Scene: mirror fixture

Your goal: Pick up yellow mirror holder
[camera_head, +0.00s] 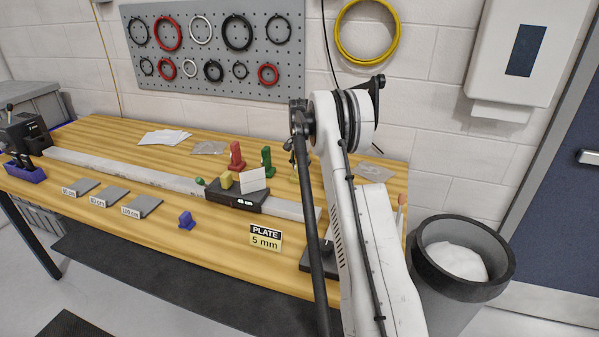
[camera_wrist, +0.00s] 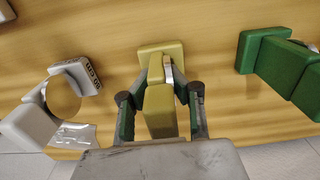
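The yellow mirror holder (camera_wrist: 162,115) stands upright on the wooden bench in the wrist view, with a square base and a raised block nearer the camera. A small metallic piece shows beside its stem. My gripper (camera_wrist: 162,75) is over it, with one finger on each side of the holder. The fingers are apart; contact with the holder cannot be made out. In the head view my gripper (camera_head: 294,152) points down beside my arm, and the holder there is mostly hidden and too small to make out well.
A green holder (camera_wrist: 280,62) stands right of the yellow one in the wrist view. A round mirror (camera_wrist: 63,98) in a pale mount is at left, near a clear packet (camera_wrist: 76,134).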

